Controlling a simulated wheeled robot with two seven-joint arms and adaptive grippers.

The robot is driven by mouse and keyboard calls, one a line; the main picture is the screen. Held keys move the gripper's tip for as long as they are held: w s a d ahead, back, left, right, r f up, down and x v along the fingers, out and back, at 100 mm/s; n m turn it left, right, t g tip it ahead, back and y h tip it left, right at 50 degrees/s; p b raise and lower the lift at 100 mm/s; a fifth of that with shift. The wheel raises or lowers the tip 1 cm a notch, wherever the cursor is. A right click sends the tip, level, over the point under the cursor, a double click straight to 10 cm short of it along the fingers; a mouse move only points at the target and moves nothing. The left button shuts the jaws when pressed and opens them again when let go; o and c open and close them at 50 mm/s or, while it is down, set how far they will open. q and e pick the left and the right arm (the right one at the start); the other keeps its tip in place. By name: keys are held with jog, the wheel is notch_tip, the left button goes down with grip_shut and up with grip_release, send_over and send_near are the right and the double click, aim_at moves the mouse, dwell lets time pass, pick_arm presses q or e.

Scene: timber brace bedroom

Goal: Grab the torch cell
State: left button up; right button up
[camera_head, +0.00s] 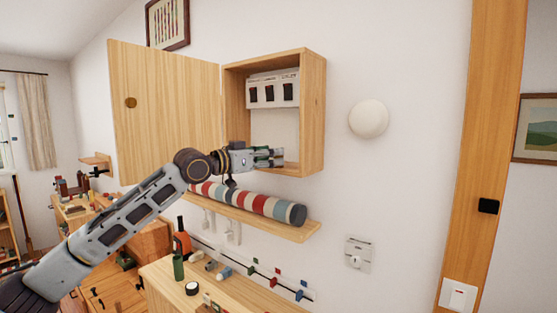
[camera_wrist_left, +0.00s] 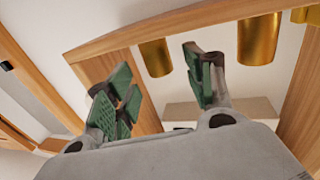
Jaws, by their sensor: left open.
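The torch cell cannot be singled out for certain. In the left wrist view several gold cylinders are near the wooden edge of an open cabinet: one by the fingers (camera_wrist_left: 155,58), one to the right (camera_wrist_left: 258,38) and one cut off at the corner (camera_wrist_left: 307,15). In the head view I cannot make them out; the left gripper (camera_head: 278,157) covers part of the cabinet's lower area. The gripper is at the mouth of the open cabinet (camera_head: 314,115), just above its floor.
The cabinet door (camera_head: 165,110) stands open to the left. A white panel with three dark switches (camera_head: 273,91) is in the cabinet's upper part. Below is a shelf (camera_head: 300,232) with a striped roll (camera_head: 250,200). A cluttered bench (camera_head: 225,290) is lower down.

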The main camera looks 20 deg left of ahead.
pick_arm(q)
jog(key=shift+p+x, duration=0.55)
jog(key=shift+x, duration=1.3)
jog(key=shift+r, duration=0.1)
jog(key=c, duration=1.1)
jog(key=shift+c, duration=0.2)
jog(key=shift+s+a+r, duration=0.1)
jog(key=shift+r, duration=0.05)
